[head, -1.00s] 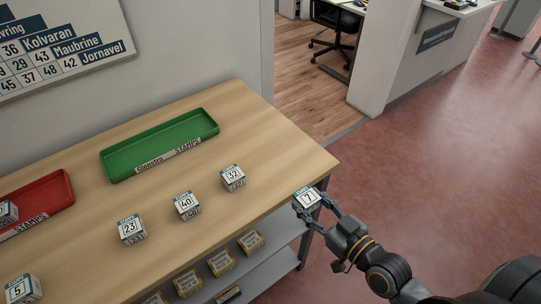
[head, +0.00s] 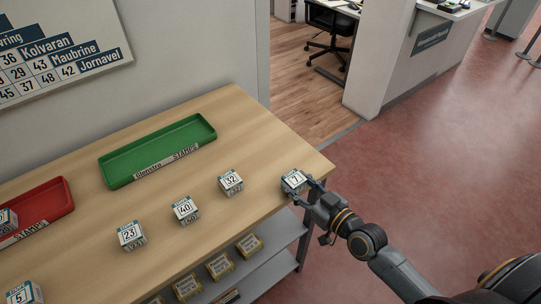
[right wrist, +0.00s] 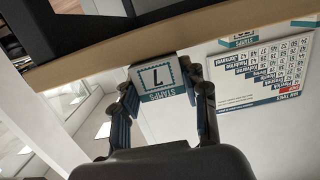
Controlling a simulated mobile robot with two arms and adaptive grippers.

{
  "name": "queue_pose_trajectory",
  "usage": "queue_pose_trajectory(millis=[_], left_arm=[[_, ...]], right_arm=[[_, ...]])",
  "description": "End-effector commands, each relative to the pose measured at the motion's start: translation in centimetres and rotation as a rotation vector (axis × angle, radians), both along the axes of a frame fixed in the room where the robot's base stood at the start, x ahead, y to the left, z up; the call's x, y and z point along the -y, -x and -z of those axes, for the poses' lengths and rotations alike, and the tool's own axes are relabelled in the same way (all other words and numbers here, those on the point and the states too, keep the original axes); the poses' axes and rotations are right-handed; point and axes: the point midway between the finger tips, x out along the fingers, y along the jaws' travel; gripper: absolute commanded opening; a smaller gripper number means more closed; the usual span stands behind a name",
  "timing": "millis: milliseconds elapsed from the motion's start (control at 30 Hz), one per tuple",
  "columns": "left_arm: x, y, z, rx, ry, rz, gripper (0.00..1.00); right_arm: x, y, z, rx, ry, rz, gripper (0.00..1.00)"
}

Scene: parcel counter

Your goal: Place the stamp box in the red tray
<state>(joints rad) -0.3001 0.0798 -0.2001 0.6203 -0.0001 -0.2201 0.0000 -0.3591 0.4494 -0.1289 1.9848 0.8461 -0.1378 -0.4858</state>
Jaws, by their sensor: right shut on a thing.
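My right gripper (head: 308,189) is shut on the stamp box marked 7 (head: 295,181), at the right end of the counter. The same box (right wrist: 160,79) shows between the two fingers in the right wrist view. I cannot tell whether it touches the counter top. The red tray (head: 62,190) lies at the left of the counter, cut by the picture's edge, with a stamp box (head: 5,220) in it. Other stamp boxes stand on the counter: 32 (head: 231,182), 40 (head: 186,210), 23 (head: 131,235) and 5 (head: 24,294). My left gripper is not in view.
An empty green tray (head: 207,127) lies at the back of the wooden counter (head: 262,140). A wall board (head: 65,82) with numbers and names hangs behind. Small yellowish boxes (head: 219,265) sit on a shelf below.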

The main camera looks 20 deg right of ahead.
Motion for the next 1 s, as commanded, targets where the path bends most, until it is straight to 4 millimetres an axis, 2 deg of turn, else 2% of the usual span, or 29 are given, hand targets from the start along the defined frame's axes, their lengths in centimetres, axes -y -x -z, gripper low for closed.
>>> queue_pose_trajectory(millis=[33, 100, 300, 467, 633, 700, 1000], left_arm=[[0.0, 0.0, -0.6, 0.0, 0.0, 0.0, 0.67], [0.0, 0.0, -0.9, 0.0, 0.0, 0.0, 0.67], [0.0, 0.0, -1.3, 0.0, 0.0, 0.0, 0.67], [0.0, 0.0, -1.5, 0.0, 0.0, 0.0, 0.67], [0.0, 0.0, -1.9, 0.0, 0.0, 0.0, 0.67], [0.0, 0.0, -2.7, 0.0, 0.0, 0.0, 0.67], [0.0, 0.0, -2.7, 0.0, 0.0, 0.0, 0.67]], right_arm=[[-0.4, -1.5, -0.5, 0.006, -0.005, 0.004, 0.12], [-1.1, -3.1, -0.5, 0.004, -0.004, 0.001, 0.12], [-2.3, -6.4, -0.2, 0.001, -0.002, 0.001, 0.12], [-2.7, -7.4, -0.1, 0.002, -0.001, 0.001, 0.12], [-3.5, -9.9, -0.2, 0.002, -0.004, 0.002, 0.12], [-3.8, -10.4, -0.5, 0.0, 0.0, 0.0, 0.12], [-3.9, -10.8, -0.2, 0.001, 0.0, 0.001, 0.12]])
